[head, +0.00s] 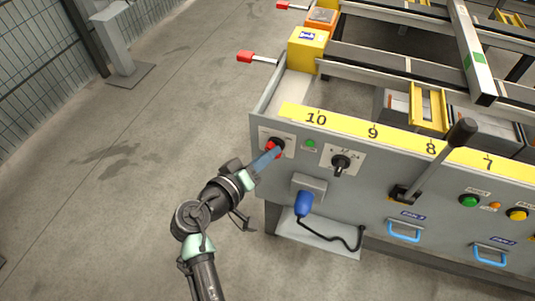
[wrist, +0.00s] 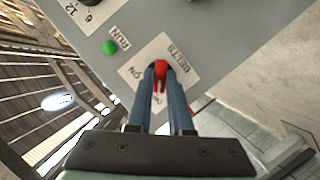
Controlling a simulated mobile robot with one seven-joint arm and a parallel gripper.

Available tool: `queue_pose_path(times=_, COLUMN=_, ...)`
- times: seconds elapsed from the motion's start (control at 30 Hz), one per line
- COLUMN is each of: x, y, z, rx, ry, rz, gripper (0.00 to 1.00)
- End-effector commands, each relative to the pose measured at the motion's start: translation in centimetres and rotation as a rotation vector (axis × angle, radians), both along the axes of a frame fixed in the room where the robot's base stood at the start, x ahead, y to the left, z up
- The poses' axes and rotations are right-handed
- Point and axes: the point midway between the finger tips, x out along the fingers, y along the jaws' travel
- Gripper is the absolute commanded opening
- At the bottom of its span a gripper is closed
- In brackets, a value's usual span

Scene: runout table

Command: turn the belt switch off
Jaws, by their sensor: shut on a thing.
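The belt switch (wrist: 160,79) has a red handle and sits on a pale plate marked BELTS on the grey panel. The word ON can be read beside it in the wrist view. In the head view the switch (head: 272,146) is at the panel's left end, with a dark part behind the red. My gripper (wrist: 160,73) has its two blue fingers shut on the red handle, one on each side. In the head view my gripper (head: 272,151) reaches the switch from the lower left and hides part of it. The handle's exact angle is hard to tell.
A green RUN light (head: 310,143) and a black rotary knob (head: 341,162) lie right of the switch. A blue plug (head: 304,203) with a black cable hangs below. A long lever (head: 435,160) sticks out farther right. Open floor (head: 120,180) lies to the left.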

Motion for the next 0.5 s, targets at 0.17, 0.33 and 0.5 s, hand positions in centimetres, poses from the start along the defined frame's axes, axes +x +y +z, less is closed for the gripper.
queue_pose_path(times=0.17, x=-0.05, y=-0.09, z=-0.05, rx=-0.004, ry=0.003, rz=-0.002, gripper=0.26)
queue_pose_path(times=0.33, x=-0.03, y=-0.07, z=-0.04, rx=-0.002, ry=0.002, rz=-0.002, gripper=0.49)
queue_pose_path(times=0.5, x=-0.02, y=-0.04, z=-0.03, rx=-0.001, ry=0.001, rz=0.0, gripper=0.49)
